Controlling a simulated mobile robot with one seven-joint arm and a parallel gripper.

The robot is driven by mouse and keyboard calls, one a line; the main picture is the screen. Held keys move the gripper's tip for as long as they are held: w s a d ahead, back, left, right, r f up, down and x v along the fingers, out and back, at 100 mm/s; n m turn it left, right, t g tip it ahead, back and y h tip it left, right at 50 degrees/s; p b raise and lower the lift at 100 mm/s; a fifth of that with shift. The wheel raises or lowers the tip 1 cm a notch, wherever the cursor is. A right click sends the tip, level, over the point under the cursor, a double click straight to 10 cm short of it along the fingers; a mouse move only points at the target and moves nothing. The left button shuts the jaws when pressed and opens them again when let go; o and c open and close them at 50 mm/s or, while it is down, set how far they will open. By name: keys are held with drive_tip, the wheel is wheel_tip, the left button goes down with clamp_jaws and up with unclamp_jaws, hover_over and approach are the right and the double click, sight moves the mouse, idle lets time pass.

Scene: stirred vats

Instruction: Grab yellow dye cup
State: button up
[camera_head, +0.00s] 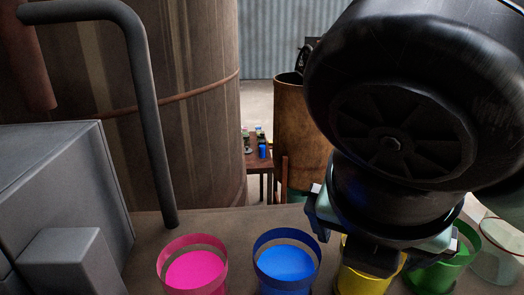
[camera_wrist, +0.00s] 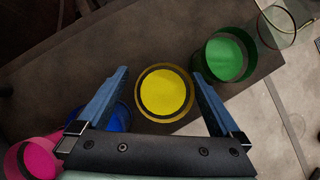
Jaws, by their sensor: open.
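The yellow dye cup (camera_wrist: 165,92) stands upright on the counter, filled with yellow dye, and lies between the tips of my gripper's fingers in the wrist view. In the head view the yellow cup (camera_head: 366,279) is partly hidden behind my gripper (camera_head: 378,238). My gripper (camera_wrist: 160,95) is open and empty. Its two blue fingers reach down to the left and right of the yellow cup, and I cannot tell whether they are level with it.
A blue cup (camera_head: 286,262) and a pink cup (camera_head: 192,268) stand left of the yellow one. A green cup (camera_wrist: 228,56) and a clear glass (camera_wrist: 276,24) stand right. A grey box (camera_head: 70,190) and bent pipe (camera_head: 150,120) are at the left, large vats behind.

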drive_tip(key=shift+s+r, duration=0.2)
drive_tip(key=shift+s, duration=0.45)
drive_tip(key=shift+c, duration=0.4)
drive_tip(key=shift+s, duration=0.1)
drive_tip(key=shift+c, duration=1.2)
drive_tip(key=shift+w+f, duration=0.1)
drive_tip(key=shift+w, duration=0.25)
drive_tip(key=c, duration=0.7)
drive_tip(key=shift+s, duration=0.15)
drive_tip(key=c, duration=0.4)
